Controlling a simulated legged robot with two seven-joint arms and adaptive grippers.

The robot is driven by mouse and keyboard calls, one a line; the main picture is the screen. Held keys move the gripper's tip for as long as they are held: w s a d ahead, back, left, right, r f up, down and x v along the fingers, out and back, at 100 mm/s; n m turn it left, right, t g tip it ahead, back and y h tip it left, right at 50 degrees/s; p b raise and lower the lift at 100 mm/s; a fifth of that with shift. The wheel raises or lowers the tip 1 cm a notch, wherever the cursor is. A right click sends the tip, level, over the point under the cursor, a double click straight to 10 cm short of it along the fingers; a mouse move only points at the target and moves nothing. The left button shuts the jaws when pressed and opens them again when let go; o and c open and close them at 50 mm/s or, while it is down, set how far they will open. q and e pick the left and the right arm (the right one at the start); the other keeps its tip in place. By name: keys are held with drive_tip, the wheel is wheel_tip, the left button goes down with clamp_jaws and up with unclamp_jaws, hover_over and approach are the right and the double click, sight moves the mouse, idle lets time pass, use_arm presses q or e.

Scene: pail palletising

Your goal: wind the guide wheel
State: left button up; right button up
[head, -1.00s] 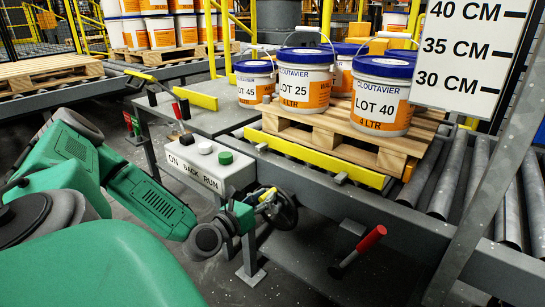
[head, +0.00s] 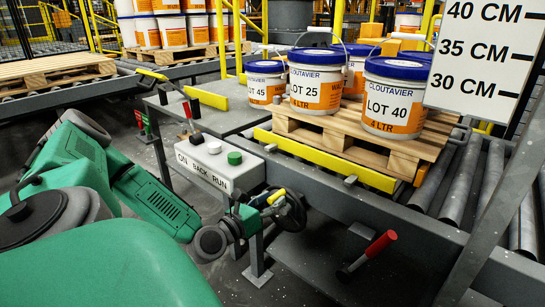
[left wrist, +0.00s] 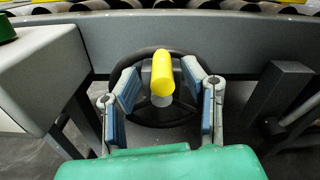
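The guide wheel (head: 293,213) is a dark handwheel with a yellow knob, mounted below the conveyor's front edge beside the control box. In the left wrist view the wheel's rim (left wrist: 165,53) shows behind the upright yellow knob (left wrist: 162,74). My left gripper (head: 266,202) is at the wheel. In the left wrist view its blue-padded fingers (left wrist: 161,88) stand either side of the knob, with visible gaps, so it looks open around the knob. My right gripper is not in view.
The control box (head: 220,166) marked ON, BACK, RUN sits just left of the wheel. A red-handled lever (head: 378,245) is lower right. Paint pails stand on a wooden pallet (head: 330,140) above yellow guide bars (head: 350,170). A height sign (head: 487,55) hangs at right.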

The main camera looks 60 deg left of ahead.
use_arm(q)
drive_tip(key=v, duration=1.1)
drive_tip(key=shift+s+f, duration=0.1)
drive_tip(key=shift+f, duration=0.1)
drive_tip(key=w+d+f+m+g+h, duration=0.2)
drive_tip(key=d+f+m+g+h, duration=0.25)
drive_tip(key=d+m, duration=0.4)
drive_tip(key=w+d+f+m+g+h, duration=0.2)
drive_tip(key=d+f+m+g+h, duration=0.15)
drive_tip(key=d+f+m, duration=0.4)
drive_tip(key=s+d+f+m+g+y, duration=0.1)
drive_tip(key=s+d+f+m+g, duration=0.3)
drive_tip(key=m, duration=0.6)
drive_tip(key=s+d+f+m+g, duration=0.2)
drive_tip(key=s+d+m+g, duration=0.25)
drive_tip(key=m, duration=0.45)
drive_tip(key=s+a+r+m+y+p, duration=0.1)
drive_tip(key=r+m+p, duration=0.2)
drive_tip(key=r+p, duration=0.3)
drive_tip(key=s+a+r+m+y+p, duration=0.1)
drive_tip(key=a+r+m+y+p, duration=0.1)
drive_tip(key=r+p, duration=0.4)
drive_tip(key=shift+s+r+m+p, duration=0.35)
drive_tip(key=shift+m+p, duration=0.3)
drive_tip(key=shift+m, duration=0.25)
drive_tip(key=shift+g, duration=0.25)
